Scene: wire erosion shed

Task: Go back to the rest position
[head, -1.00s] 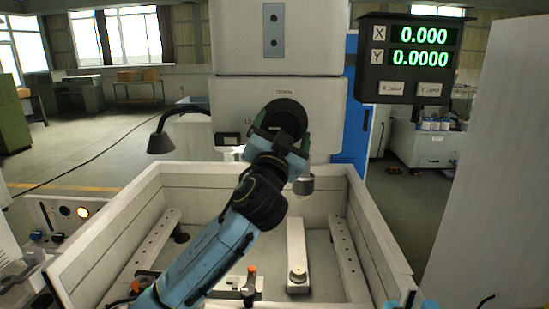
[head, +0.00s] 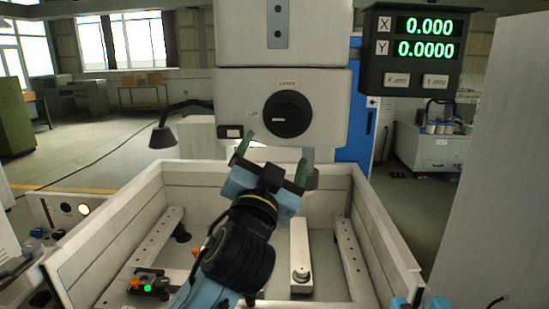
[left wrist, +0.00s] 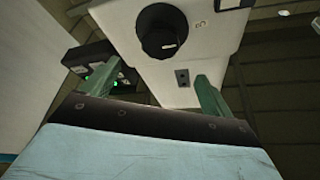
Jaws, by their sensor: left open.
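My left gripper (head: 272,162) is open and empty, its two green fingers spread just below the black round knob (head: 289,114) on the machine's pale head. The fingers are apart from the knob, and its whole face shows, with a white mark pointing left. The left wrist view shows the open fingers (left wrist: 155,82) with nothing between them but the pale machine housing behind, and the knob (left wrist: 162,32) beyond them. My left arm reaches up over the machine's open tank. I do not see my right gripper.
The pale tank (head: 110,229) has raised walls around my left arm, with rails and a clamp bar (head: 300,255) inside. A small fixture with a green light (head: 148,287) sits at its front left. A bent lamp (head: 163,136) stands left; a readout box (head: 409,50) hangs right.

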